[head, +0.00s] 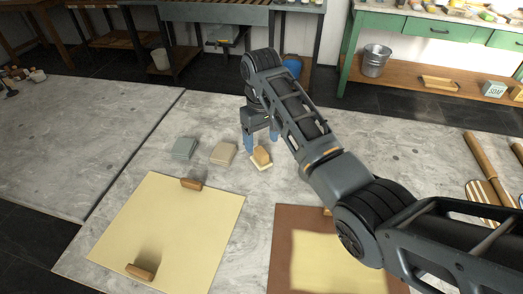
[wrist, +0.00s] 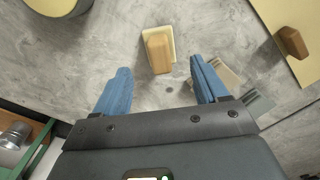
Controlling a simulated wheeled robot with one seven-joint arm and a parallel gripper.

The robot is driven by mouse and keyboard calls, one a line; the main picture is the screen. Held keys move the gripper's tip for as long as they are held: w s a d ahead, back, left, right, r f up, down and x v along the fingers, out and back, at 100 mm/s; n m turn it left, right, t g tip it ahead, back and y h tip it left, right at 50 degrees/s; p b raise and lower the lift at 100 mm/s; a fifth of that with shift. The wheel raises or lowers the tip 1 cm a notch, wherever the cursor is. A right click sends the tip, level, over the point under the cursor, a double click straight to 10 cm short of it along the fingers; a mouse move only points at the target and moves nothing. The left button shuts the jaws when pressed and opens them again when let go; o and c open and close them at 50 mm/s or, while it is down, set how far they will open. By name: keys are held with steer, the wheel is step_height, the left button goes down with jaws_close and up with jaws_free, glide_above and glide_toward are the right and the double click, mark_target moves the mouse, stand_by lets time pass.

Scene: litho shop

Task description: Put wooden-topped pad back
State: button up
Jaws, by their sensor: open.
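The wooden-topped pad (head: 262,160) is a cream slab with a light-brown wooden block on top. It lies on the grey stone table near the middle, and it also shows in the wrist view (wrist: 158,52) at the top centre. My gripper (head: 261,141) is open and points down close above the pad. In the wrist view its two blue fingers (wrist: 160,78) are spread to either side of the pad's near end, with nothing between them. A tan pad (head: 223,154) and a grey pad (head: 184,148) lie left of it in the head view.
A pale yellow sheet (head: 170,230) lies in front, with wooden blocks at its far (head: 192,184) and near (head: 140,272) edges. A brown board (head: 285,225) bearing a yellow sheet lies right. Wooden-handled tools (head: 480,155) lie far right. A round yellowish thing (wrist: 60,5) is partly visible.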

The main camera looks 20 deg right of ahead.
mark_target(261, 151)
steer(key=shift+r, duration=2.8)
